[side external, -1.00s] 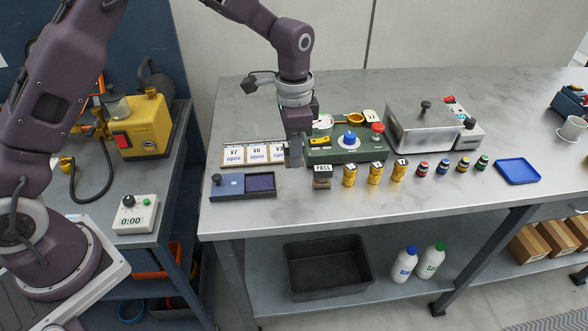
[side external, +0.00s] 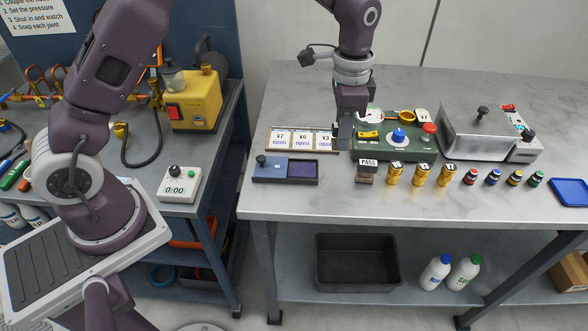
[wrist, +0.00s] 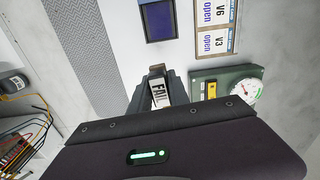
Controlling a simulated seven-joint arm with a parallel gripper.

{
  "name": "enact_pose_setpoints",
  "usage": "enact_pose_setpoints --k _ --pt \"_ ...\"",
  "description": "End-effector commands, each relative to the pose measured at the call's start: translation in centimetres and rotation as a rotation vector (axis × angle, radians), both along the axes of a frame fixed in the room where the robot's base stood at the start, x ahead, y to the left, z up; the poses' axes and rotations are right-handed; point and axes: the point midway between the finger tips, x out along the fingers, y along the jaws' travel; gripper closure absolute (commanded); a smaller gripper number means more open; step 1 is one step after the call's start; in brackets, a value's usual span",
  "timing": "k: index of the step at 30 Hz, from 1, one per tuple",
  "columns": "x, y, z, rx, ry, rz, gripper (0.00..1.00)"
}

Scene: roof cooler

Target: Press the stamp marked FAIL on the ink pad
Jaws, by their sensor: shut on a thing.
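The stamp marked FAIL (wrist: 157,92) is between the fingers of my gripper (wrist: 158,85) in the wrist view, its white label facing the camera. In the side view, my gripper (side external: 345,138) is shut and hides the stamp. It is above the bench, behind and left of the PASS stamp (side external: 367,174). The ink pad (side external: 302,168), dark blue in an open case, lies on the bench to the left and nearer the front. It also shows at the top of the wrist view (wrist: 160,20), apart from the stamp.
The PASS stamp stands right of the ink pad. Framed "open" cards (side external: 295,142) lie behind the pad. A green device (side external: 393,155) with knobs sits right of my gripper, with several brass cylinders (side external: 422,175) in front. The bench's front edge is clear.

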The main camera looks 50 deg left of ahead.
Motion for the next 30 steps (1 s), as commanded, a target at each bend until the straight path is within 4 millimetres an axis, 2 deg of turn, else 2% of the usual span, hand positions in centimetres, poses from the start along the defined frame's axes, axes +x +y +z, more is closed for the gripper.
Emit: enact_pose_setpoints --k 4,9,12,24,30 --pt "-0.6 1.0 -0.4 0.001 0.003 -0.006 1.0" --pt "-3.3 4.9 -1.9 0.0 0.004 -0.041 1.0" --pt "-4.5 6.2 -2.6 0.001 0.002 -0.063 1.0" --pt "-4.9 6.5 -7.0 0.001 0.002 -0.07 1.0" --pt "-4.8 6.5 -7.9 0.001 0.001 -0.07 1.0"
